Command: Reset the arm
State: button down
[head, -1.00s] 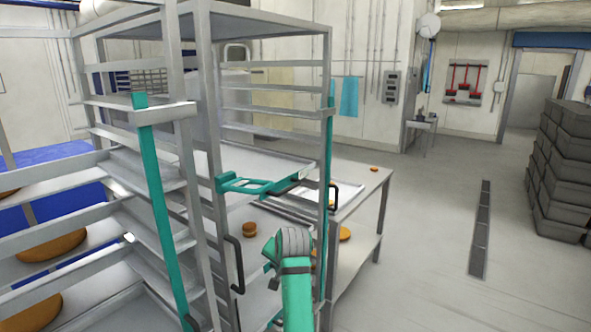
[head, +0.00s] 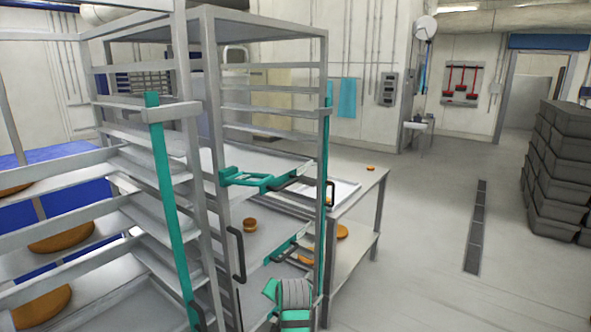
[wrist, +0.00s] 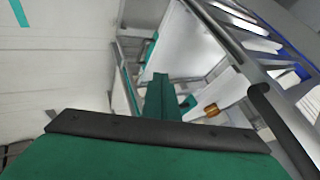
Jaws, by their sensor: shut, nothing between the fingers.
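My arm (head: 292,296), teal with a pale grey joint, shows low in the middle of the head view, in front of the metal rack. Its lower part is cut off by the frame's bottom edge. In the wrist view my gripper (wrist: 160,84) is shut and empty, its narrow teal fingers together beyond a dark bar and a broad teal body. I cannot make out the fingertips in the head view. The tall metal rack (head: 212,120) stands close by, and its rails also show at the right of the wrist view (wrist: 240,45).
The rack has teal uprights and black handles (head: 237,255). A small brown round (head: 249,224) sits on a tray; larger rounds (head: 62,235) lie on left shelves. A metal table (head: 372,185) stands behind. Dark stacked crates (head: 562,170) stand far right. The floor (head: 425,260) between is clear.

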jog(key=s+f+n+t, duration=0.1)
jog(key=s+f+t, duration=0.2)
jog(key=s+f, duration=1.65)
jog(key=s+d+f+n+t+h, duration=0.1)
jog(key=s+d+f, duration=0.1)
jog(key=s, duration=1.5)
jog(key=s+d+r+n+t, duration=0.1)
jog(key=s+r, duration=0.7)
jog(key=s, duration=0.3)
jog(key=s+d+r+n+t+h, duration=0.1)
jog(key=s+r+n+t, duration=0.1)
jog(key=s+r, duration=0.6)
jog(key=s, duration=0.4)
jog(key=shift+d+n, duration=0.25)
jog(key=shift+n, duration=0.05)
jog(key=shift+w, duration=0.1)
